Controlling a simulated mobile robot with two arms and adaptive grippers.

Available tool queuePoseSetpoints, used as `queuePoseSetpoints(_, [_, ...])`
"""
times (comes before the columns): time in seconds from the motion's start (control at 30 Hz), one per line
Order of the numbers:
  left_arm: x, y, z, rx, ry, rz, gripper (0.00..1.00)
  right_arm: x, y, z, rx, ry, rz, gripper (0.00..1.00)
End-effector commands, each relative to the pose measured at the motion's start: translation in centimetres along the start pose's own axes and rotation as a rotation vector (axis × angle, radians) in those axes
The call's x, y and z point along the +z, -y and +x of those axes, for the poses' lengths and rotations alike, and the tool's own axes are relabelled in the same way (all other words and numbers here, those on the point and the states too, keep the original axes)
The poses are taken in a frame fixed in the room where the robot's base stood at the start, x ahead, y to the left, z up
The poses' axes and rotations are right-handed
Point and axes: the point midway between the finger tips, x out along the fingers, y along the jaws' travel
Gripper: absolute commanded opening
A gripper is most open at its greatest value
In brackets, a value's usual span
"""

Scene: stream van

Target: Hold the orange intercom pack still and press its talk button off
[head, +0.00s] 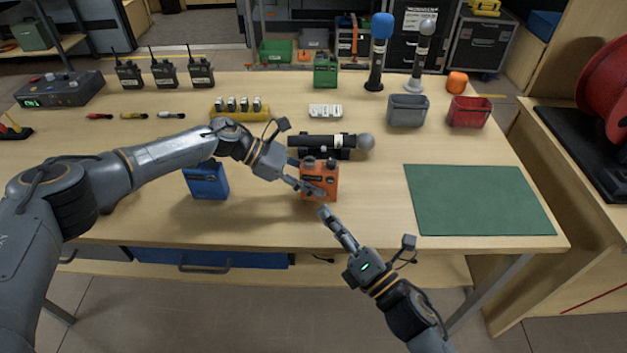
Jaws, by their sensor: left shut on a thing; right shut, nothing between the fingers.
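The orange intercom pack (328,175) stands upright near the front middle of the table, in front of a dark microphone lying in a cradle. My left gripper (312,188) is shut on the orange pack, reaching it from the left, and its fingers cover part of the pack's front and left side. My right gripper (325,212) is shut and empty. Its tip is just below and in front of the pack near the table's front edge; I cannot tell whether it touches. The talk button cannot be made out at this size.
A blue pack (207,182) stands to the left under my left arm. The microphone (325,142) lies behind the orange pack. A green mat (478,200) lies at the right. Grey (407,111) and red (469,112) bins and a green pack (325,71) stand farther back.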

Motion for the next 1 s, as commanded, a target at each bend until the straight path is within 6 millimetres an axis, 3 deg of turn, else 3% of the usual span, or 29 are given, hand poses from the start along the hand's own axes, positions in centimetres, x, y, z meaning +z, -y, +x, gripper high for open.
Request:
queuePoseSetpoints(0.4, [-0.1, 0.0, 0.0, -0.001, -0.001, -0.001, 0.01, -0.2, -0.2, -0.3, 0.000, 0.001, 0.000, 0.00])
queuePoseSetpoints(0.43, [-0.1, 0.0, 0.0, -0.001, -0.001, -0.001, 0.38, -0.2, -0.2, -0.3, 0.000, 0.001, 0.000, 0.00])
queuePoseSetpoints(0.57, [-0.1, 0.0, 0.0, -0.001, -0.001, -0.001, 0.63, -0.2, -0.2, -0.3, 0.000, 0.001, 0.000, 0.00])
queuePoseSetpoints(0.87, [0.0, 0.0, -0.1, 0.000, 0.000, 0.000, 0.63, -0.2, -0.2, -0.3, 0.000, 0.001, 0.000, 0.00])
queuePoseSetpoints(1.0, [0.0, -0.1, -1.3, 0.003, 0.001, -0.001, 0.63, -0.2, -0.2, -0.3, 0.000, 0.001, 0.000, 0.00])
